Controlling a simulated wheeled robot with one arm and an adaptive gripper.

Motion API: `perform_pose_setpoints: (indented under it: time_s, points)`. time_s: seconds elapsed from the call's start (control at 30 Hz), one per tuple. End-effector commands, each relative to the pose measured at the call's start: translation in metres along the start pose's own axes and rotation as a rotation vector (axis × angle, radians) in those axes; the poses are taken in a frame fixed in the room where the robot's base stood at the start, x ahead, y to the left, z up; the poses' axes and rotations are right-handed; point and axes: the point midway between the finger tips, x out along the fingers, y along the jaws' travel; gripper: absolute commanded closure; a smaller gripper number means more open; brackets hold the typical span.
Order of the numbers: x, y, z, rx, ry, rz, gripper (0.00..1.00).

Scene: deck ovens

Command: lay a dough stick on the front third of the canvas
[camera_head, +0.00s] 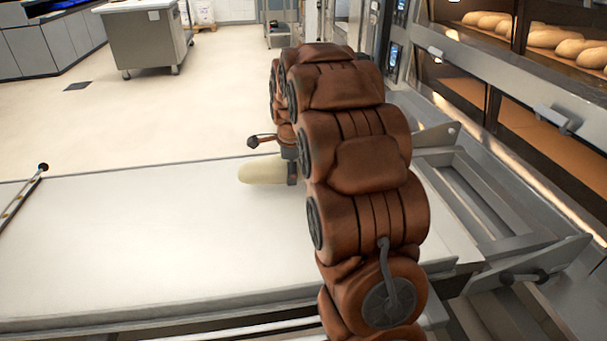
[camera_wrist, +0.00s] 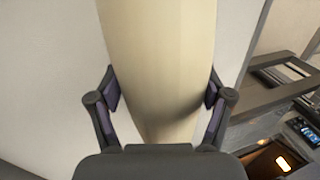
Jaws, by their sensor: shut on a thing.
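A pale dough stick (camera_head: 262,171) shows at the far side of the canvas, partly hidden behind my brown arm. In the wrist view the dough stick (camera_wrist: 158,65) runs lengthwise between the two fingers. My gripper (camera_wrist: 160,102) is shut on it, with a finger pad against each side. In the head view my gripper (camera_head: 291,168) is mostly hidden by my arm. The white canvas (camera_head: 150,245) is flat and its visible part is bare. Whether the dough stick touches the canvas cannot be told.
The deck ovens with loaves (camera_head: 555,40) stand at the right. A metal frame (camera_head: 490,205) lies between the canvas and the ovens. A rod with a dark knob (camera_head: 24,195) is at the canvas's left edge. A steel cabinet (camera_head: 145,38) stands on the open floor behind.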

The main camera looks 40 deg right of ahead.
Motion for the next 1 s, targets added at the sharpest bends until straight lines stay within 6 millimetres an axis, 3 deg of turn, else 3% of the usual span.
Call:
perform_pose_setpoints:
  time_s: [0.2,0.5,0.77,1.0]
  points:
    - [0.009,-0.018,-0.028,0.001,-0.002,0.000,0.78]
    - [0.013,-0.026,-0.043,0.000,0.000,-0.001,0.78]
    - [0.045,-0.016,-0.041,-0.001,0.000,0.001,0.78]
    - [0.046,-0.016,-0.041,-0.001,0.000,-0.001,0.78]
